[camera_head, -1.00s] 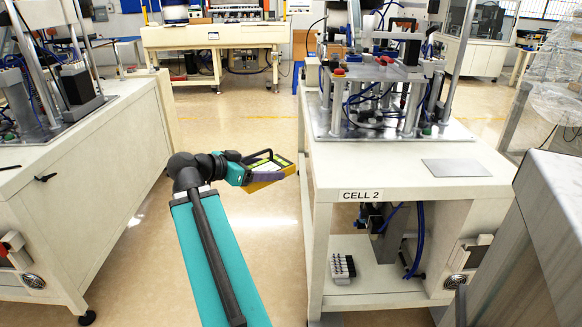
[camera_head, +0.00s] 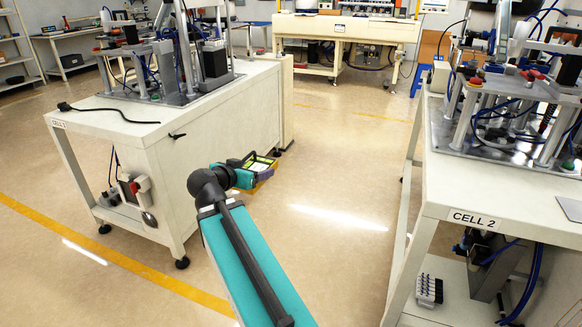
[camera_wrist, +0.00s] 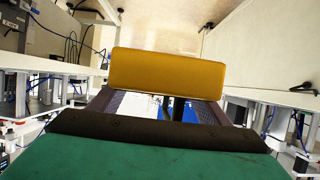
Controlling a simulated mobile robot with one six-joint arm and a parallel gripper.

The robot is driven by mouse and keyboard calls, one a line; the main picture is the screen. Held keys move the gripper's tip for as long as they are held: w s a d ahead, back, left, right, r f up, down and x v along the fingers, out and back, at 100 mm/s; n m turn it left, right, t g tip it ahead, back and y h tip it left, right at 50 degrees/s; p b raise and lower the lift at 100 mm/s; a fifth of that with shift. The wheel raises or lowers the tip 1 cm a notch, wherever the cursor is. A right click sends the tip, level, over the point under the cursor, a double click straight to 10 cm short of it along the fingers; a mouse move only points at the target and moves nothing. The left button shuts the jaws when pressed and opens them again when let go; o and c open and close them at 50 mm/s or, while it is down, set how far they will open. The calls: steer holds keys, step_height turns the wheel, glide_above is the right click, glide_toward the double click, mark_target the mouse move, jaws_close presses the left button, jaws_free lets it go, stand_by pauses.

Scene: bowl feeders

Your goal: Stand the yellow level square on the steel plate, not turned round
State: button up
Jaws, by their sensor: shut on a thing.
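My gripper (camera_head: 249,172) is shut on the yellow level (camera_head: 264,181) and holds it in the air over the aisle between the two cells. In the wrist view the level (camera_wrist: 166,76) shows as a plain yellow block lying across the fingertips. A light face of the level shows in the head view; its finer markings are too small to read. The steel plate (camera_head: 571,208) is a thin grey sheet lying on the CELL 2 table top, cut off by the right edge of the head view. The level is well apart from it.
The CELL 2 table (camera_head: 455,180) carries a feeder machine (camera_head: 520,115) behind the plate. The CELL 1 table (camera_head: 200,125) stands at left, close to the level, with a black cable (camera_head: 105,112) on top. The floor (camera_head: 335,200) between them is clear.

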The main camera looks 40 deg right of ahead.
steer(key=w+a+n+t+y, duration=0.2)
steer(key=w+a+n, duration=0.15)
steer(key=a, duration=0.35)
steer(key=w+a+f+n+t+y, duration=0.1)
steer(key=w+a+n+t+y, duration=0.1)
steer(key=w+a, duration=0.4)
steer(key=w+a+n+t+y, duration=0.2)
steer(key=w+a+t, duration=0.1)
steer(key=a, duration=0.5)
steer(key=w+a+r+n+y, duration=0.2)
steer(key=a+r+n+y, duration=0.1)
steer(key=a, duration=0.2)
steer(key=w+a+r+n+t+y, duration=0.1)
steer(key=w+a+r+n+y, duration=0.1)
steer(key=a, duration=0.4)
steer(key=shift+r+n+y, duration=0.4)
steer(key=shift+n+y, duration=0.05)
steer(key=shift+y, duration=0.25)
